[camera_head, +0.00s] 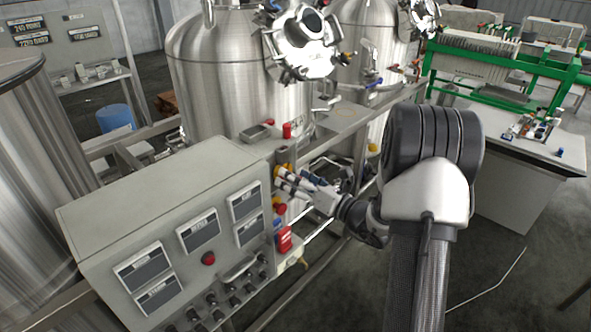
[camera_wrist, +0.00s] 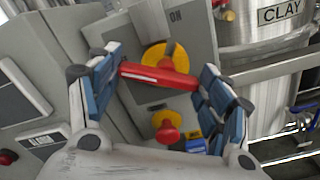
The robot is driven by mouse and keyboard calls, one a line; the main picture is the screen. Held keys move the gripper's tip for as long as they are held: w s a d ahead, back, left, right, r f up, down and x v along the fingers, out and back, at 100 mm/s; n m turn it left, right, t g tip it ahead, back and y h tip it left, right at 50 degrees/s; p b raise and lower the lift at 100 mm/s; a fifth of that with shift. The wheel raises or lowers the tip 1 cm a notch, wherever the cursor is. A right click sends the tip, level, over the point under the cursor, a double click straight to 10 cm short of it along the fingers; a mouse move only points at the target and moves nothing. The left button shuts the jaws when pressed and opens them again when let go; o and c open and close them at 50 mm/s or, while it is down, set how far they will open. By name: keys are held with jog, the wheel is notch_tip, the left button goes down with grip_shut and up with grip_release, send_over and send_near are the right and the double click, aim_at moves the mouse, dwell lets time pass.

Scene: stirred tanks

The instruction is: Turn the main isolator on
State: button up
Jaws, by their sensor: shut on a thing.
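The main isolator shows in the wrist view as a red bar handle (camera_wrist: 158,76) on a yellow disc (camera_wrist: 166,54), on a grey panel. The handle lies almost level, its right end slightly lower. "ON" is printed above the disc. My gripper (camera_head: 288,180) reaches the right side of the control box; in the wrist view its blue-padded fingers (camera_wrist: 157,64) sit at either end of the handle, shut on it. In the head view my fingers hide most of the handle.
Below the isolator is a red knob (camera_wrist: 168,132) on a yellow disc. A red box (camera_head: 284,240) is lower on the side of the grey control box (camera_head: 160,195). Steel tanks (camera_head: 225,80) stand behind. A pipe frame runs right of the panel.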

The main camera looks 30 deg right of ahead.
jog(key=shift+w+d+r+m+p, duration=0.1)
jog(key=shift+d+m+p, duration=0.05)
jog(key=shift+m+p, duration=2.65)
jog(key=shift+d+r+m+p, duration=0.1)
jog(key=shift+d+m+p, duration=0.05)
jog(key=shift+m+p, duration=2.65)
jog(key=shift+f+m, duration=0.1)
jog(key=shift+m, duration=0.3)
jog(key=o, duration=1)
jog(key=shift+o, duration=0.2)
jog(key=v, duration=1.2)
